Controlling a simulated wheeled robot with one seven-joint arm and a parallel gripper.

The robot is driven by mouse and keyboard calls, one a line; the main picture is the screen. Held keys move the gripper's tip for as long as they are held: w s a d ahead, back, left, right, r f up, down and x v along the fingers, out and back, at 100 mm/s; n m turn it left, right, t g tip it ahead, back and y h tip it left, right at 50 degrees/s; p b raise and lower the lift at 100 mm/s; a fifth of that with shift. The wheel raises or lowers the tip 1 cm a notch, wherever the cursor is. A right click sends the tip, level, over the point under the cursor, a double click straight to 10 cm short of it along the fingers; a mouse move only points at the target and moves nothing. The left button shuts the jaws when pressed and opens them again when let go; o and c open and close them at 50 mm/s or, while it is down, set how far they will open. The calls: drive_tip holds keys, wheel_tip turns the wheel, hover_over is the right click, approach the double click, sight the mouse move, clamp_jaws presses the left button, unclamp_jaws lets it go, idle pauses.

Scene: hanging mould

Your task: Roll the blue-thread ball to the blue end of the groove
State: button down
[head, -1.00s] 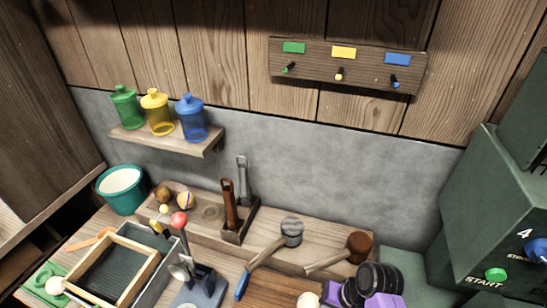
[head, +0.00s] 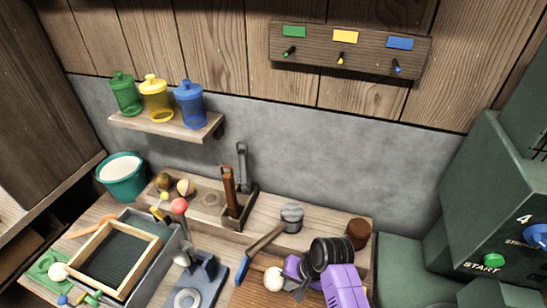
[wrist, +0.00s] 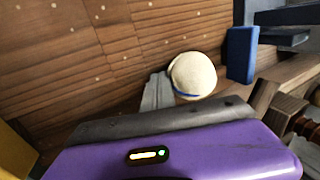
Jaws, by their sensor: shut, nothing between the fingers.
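A cream ball (head: 273,279) with a blue thread, seen in the wrist view (wrist: 193,77), rests by the brown wooden board (wrist: 110,45). My purple gripper (head: 301,290) is to its right in the head view. In the wrist view my grey fingertips (wrist: 158,92) are together and empty, close beside the ball; I cannot tell whether they touch it. A blue block-like piece (wrist: 242,55) stands just beyond the ball in the wrist view. I cannot make out the groove or its ends clearly.
A grey-headed mallet (head: 291,215) with a blue handle end lies left of my gripper. A brown mallet head (head: 358,233) is behind it. A grey stand (head: 205,275) and a framed tray (head: 115,255) are further left. A green machine (head: 490,200) stands right.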

sight(279, 279)
drive_tip(key=a, duration=0.1)
drive_tip(key=w+a, duration=0.1)
drive_tip(key=a, duration=0.2)
drive_tip(key=shift+w+a+b, duration=0.3)
drive_tip(key=shift+b, duration=0.05)
drive_tip(key=shift+s+d+r+p, duration=0.3)
drive_tip(key=shift+d+r+p, duration=0.4)
drive_tip(key=shift+p, duration=0.4)
drive_tip(key=shift+s+d+r+p, duration=0.15)
drive_tip(key=shift+s+d+p, duration=0.05)
drive_tip(key=shift+d+p, duration=0.55)
wheel_tip(279, 279, up, 3)
drive_tip(key=p, duration=0.2)
drive_tip(key=shift+p, duration=0.3)
drive_tip(key=shift+r, duration=1.9)
